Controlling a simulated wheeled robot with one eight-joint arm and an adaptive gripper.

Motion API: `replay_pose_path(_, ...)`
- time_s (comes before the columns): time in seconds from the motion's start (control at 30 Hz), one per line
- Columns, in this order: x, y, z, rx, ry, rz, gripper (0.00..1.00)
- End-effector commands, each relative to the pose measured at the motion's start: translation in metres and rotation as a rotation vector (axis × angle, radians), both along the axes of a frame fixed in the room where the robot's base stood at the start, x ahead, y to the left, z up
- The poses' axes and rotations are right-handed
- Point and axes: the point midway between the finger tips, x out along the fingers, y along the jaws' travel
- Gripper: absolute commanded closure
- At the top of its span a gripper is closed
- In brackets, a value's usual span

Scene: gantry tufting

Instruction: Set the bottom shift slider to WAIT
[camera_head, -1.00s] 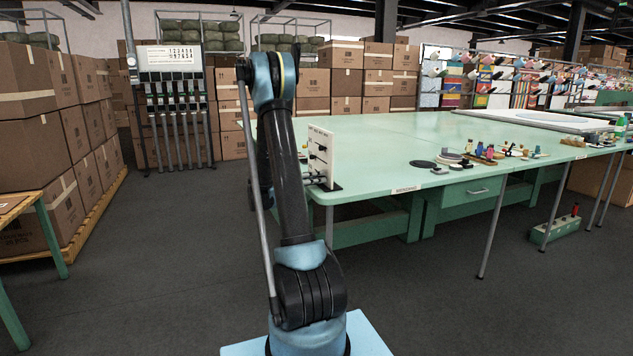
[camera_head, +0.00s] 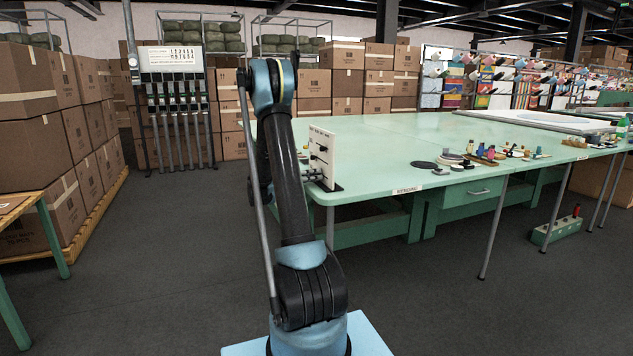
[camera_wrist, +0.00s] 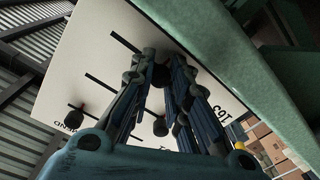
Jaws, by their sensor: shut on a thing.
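The white slider board (camera_head: 328,150) stands upright on the near left corner of the green table in the head view. In the wrist view the board (camera_wrist: 70,65) appears turned over, with dark slots and black knobs. My gripper (camera_wrist: 162,72) is shut at the slot nearest the table, the bottom one; its fingers mostly hide that slider's knob. The middle knob (camera_wrist: 160,127) shows between the fingers, and the top knob (camera_wrist: 77,113) sits near its slot's left end. The text by the bottom slider's position is hidden or unreadable.
The green table (camera_head: 400,150) extends right, with small coloured items and dark discs (camera_head: 424,165) near its front edge. Stacked cartons (camera_head: 45,130) stand at the left, and a rack with several levers (camera_head: 176,100) stands behind. The floor between is clear.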

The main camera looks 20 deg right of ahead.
Motion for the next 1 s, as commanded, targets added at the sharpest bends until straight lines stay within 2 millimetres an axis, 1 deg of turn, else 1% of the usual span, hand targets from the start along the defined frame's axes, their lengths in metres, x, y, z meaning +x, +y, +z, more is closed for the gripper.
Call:
replay_pose_path(0.07, 0.006, 0.001, 0.000, 0.001, 0.000, 0.000, 1.00)
replay_pose_path(0.3, 0.005, 0.001, 0.000, 0.001, 0.000, 0.000, 1.00)
replay_pose_path(0.33, 0.005, 0.001, -0.001, 0.002, 0.000, 0.001, 0.77)
replay_pose_path(0.37, 0.005, 0.001, 0.000, 0.001, 0.000, 0.000, 0.74)
replay_pose_path(0.67, 0.005, 0.001, 0.000, 0.001, 0.000, 0.000, 0.74)
replay_pose_path(0.77, 0.005, 0.004, 0.000, 0.001, 0.000, 0.002, 0.74)
replay_pose_path(0.87, 0.005, 0.014, 0.000, 0.000, 0.000, 0.003, 0.74)
replay_pose_path(1.0, 0.003, 0.038, -0.001, 0.001, 0.000, 0.004, 0.74)
